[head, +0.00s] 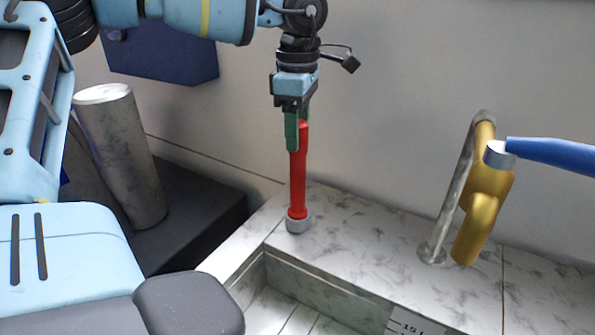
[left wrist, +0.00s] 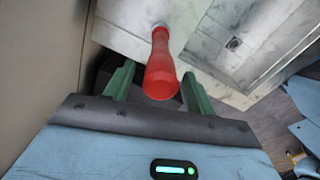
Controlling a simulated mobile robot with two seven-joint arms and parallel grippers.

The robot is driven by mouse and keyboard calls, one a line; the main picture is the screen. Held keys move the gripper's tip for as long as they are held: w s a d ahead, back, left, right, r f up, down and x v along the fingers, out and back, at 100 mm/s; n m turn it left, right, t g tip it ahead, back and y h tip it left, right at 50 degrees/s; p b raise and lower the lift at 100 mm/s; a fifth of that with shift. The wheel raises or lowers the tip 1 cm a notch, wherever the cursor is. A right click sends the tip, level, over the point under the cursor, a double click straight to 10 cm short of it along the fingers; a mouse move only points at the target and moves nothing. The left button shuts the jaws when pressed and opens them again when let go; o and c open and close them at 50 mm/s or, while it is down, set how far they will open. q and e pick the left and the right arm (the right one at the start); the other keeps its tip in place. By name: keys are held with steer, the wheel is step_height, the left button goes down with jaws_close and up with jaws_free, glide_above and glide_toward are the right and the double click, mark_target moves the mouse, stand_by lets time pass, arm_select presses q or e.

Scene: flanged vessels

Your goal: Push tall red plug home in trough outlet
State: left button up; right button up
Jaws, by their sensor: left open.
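I cannot tell whether the collar belongs to the plug or the ledge, or how deep the foot sits. My left gripper (head: 298,137) points down over the plug's top with its green fingers open. In the left wrist view the red plug (left wrist: 160,65) rises between the two fingers of the gripper (left wrist: 157,74), with gaps visible on both sides. The trough (head: 325,285) lies in front of the ledge. My right gripper is not in view.
A gold fixture (head: 483,200) with a grey pipe stands on the ledge at right, with a blue bar (head: 560,153) beside it. A grey marbled cylinder (head: 125,160) stands on a dark surface at left. The wall is close behind the plug.

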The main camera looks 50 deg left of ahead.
arm_select(q)
steer(key=shift+f, duration=0.65)
steer(key=shift+c, duration=0.4)
jaws_close()
step_height(320, 180, up, 10)
